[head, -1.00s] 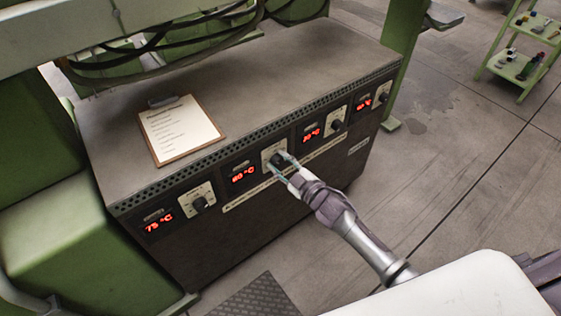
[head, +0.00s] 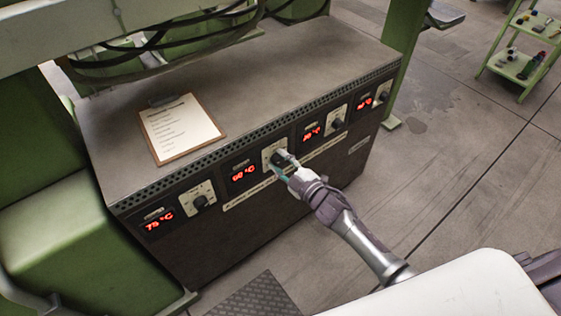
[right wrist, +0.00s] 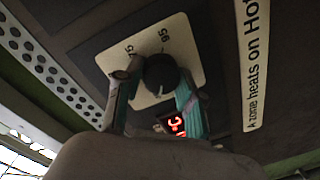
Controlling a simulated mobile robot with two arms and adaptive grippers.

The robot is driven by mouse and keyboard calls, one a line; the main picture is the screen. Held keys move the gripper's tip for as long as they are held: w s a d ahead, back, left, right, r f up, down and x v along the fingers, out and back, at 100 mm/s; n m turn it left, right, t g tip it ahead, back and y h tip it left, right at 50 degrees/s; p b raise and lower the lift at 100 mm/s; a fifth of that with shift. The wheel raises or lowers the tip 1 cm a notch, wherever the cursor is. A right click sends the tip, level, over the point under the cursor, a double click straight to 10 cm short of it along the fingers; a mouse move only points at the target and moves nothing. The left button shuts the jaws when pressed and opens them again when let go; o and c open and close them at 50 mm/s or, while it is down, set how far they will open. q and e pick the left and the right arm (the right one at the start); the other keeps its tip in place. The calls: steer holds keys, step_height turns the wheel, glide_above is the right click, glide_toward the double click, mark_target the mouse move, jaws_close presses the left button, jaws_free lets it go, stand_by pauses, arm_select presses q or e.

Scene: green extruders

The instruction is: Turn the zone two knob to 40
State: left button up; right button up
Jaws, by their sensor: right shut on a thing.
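The zone two knob (right wrist: 161,72) is a dark round knob on a pale dial plate (head: 268,149), second from the left on the cabinet's front. My right gripper (head: 280,163) is shut on this knob. In the right wrist view its two fingers (right wrist: 158,90) stand on either side of the knob. The red display (head: 243,174) left of the knob seems to read 60 °C, though the first digit is blurred. The knob's pointer is not clear. My left gripper is not in view.
Other knobs sit along the same panel: one at the left (head: 200,202) and two farther right. A clipboard (head: 180,128) lies on the cabinet top (head: 265,85). Green machine parts stand at the left. A green trolley (head: 520,60) stands at the far right on open floor.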

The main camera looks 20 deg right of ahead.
steer(key=o, duration=1.1)
steer(key=shift+s, duration=0.1)
steer(key=shift+s+d+f, duration=0.1)
steer(key=shift+s+d, duration=0.05)
steer(key=shift+s, duration=0.15)
steer(key=v, duration=1.1)
steer(key=shift+s, duration=0.1)
